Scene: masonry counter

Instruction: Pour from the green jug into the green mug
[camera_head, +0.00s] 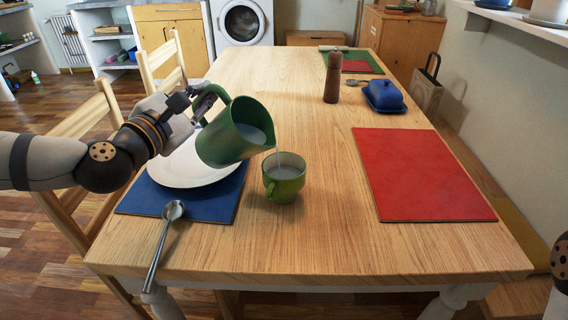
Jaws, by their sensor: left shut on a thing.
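The green jug (226,142) is held in the air, tilted to the right, with whitish liquid showing inside its mouth. My left gripper (207,99) is shut on the jug's handle at its upper left. A thin pale stream runs from the jug's lip down into the green mug (284,187). The green mug stands upright on the wooden table, below and right of the lip, with whitish liquid inside. Its handle points toward the front left. The jug and mug look apart. My right gripper is out of view; only a bit of my right arm shows at the right edge.
A white plate (180,172) lies on a blue mat (222,209) beneath the jug. A ladle (163,240) lies at the front left. A red mat (416,174), brown grinder (332,80) and blue butter dish (384,96) stand right and back. The front middle is clear.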

